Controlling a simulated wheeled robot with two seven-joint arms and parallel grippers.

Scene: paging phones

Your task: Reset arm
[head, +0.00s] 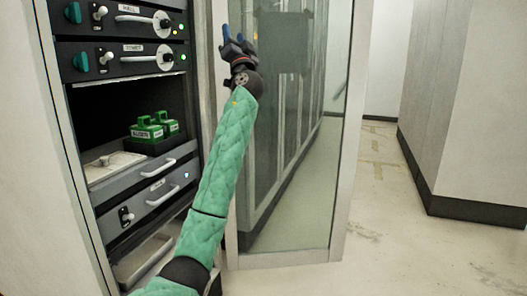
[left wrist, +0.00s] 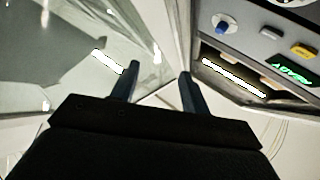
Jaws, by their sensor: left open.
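My left arm, in a green quilted sleeve, reaches up through the middle of the head view. My left gripper (head: 234,42) is at the top, in front of the glass door (head: 290,130) and to the right of the cabinet's upper panels. In the left wrist view its two dark fingers (left wrist: 158,85) stand apart with nothing between them. My right gripper is not in view.
An open cabinet (head: 75,190) stands at left, with labelled panels (head: 125,62), levers, and a shelf bay holding green blocks (head: 148,129). A drawer (head: 115,168) is partly out. The glass door's frame (head: 352,130) is close by. Floor (head: 400,220) at right is clear.

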